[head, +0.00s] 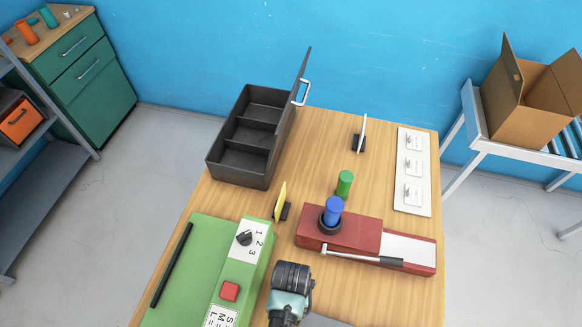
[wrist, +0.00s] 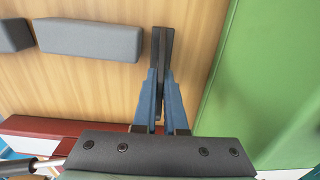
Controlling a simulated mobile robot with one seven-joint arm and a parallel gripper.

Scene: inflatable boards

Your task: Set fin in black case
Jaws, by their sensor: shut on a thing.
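The black case (head: 212,158) stands open at the back left of the table, its lid (head: 300,80) raised on the right side. Its three compartments look empty. My gripper (wrist: 162,62) is shut in the wrist view, its blue fingers closed on a thin dark piece (wrist: 163,45) seen edge-on, which I take to be the fin; its outline is mostly hidden. In the head view my wrist covers the fingers and what they hold. It is at the front of the table, between the green unit and the red unit, well short of the case.
A yellow fin-like piece (head: 280,201) and a white one (head: 363,132) stand upright in dark holders. The green unit (head: 195,265) is at left, the red unit (head: 350,236) at right with blue and green cylinders nearby. Grey blocks (wrist: 88,40) show in the wrist view.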

